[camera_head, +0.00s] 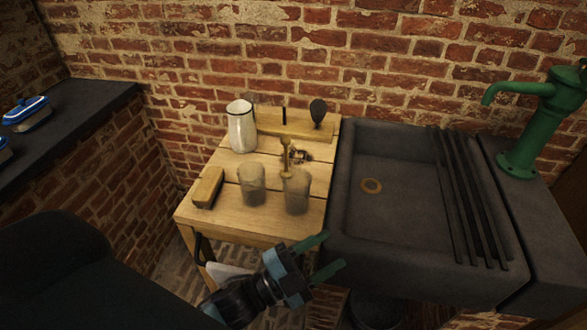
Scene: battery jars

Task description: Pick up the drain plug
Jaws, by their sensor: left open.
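My left gripper (334,251) is open and empty, in front of the wooden table's (235,226) front right corner and the sink's left front edge. A small dark and brass object (300,156) lies on the table behind the glass jars; it may be the drain plug, but it is too small to tell. The dark stone sink (400,215) has a brass drain ring (371,186) in its floor. The gripper is apart from all of these. My right gripper is not in view.
Two glass jars (251,184) (297,191) stand near the table's front, with an upright brass piece (286,158) behind them. A white pitcher (241,126), a wooden block or brush (208,187) and a rack (285,124) stand around them. Dark bars (465,200) cross the sink's right side, beside a green pump (530,125).

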